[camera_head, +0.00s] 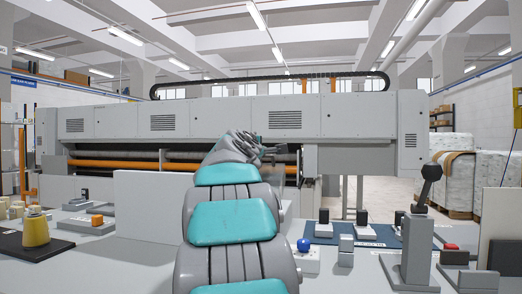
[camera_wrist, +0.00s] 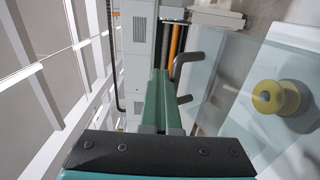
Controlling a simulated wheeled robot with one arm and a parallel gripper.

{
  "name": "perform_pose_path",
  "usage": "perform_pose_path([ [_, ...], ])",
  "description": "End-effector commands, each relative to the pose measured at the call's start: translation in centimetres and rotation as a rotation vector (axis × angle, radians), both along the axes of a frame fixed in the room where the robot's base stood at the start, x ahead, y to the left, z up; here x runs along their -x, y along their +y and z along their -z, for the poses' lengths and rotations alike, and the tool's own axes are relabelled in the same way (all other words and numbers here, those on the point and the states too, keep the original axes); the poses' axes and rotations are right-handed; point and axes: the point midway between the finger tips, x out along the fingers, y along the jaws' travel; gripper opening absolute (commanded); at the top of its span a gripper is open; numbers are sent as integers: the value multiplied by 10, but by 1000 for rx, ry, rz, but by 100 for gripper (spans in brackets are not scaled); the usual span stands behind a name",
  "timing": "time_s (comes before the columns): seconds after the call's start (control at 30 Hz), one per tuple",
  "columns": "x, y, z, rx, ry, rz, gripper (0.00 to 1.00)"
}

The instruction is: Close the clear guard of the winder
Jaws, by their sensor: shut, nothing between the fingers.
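The clear guard (camera_wrist: 222,85) shows in the wrist view as a pale see-through pane right of my gripper. A dark grey bent handle (camera_wrist: 184,62) is at its left edge, close beside my fingers; I cannot tell whether they touch. I cannot make out the guard there.
The long grey quilting gantry (camera_head: 350,118) stands across the back. On the table, a yellow cone (camera_head: 36,228) stands left, and a blue mat (camera_head: 345,233) with small blocks and a lever post (camera_head: 415,245) stand right. A pale upright panel (camera_head: 140,205) is left of my arm.

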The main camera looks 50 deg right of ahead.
Motion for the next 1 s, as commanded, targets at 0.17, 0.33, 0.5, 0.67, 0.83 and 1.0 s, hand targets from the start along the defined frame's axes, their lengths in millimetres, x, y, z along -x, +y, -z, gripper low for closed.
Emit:
perform_pose_path([
  [0.17,0,1,-1,-34,10,-5,0],
  [0.33,2,0,1,-66,23,-4,0],
  [0.5,2,0,3,-93,36,-4,0],
  [0.67,4,-1,3,-117,44,-4,0],
  [0.83,5,-1,3,-137,53,-3,0],
  [1.0,6,-2,5,-149,61,-1,0],
])
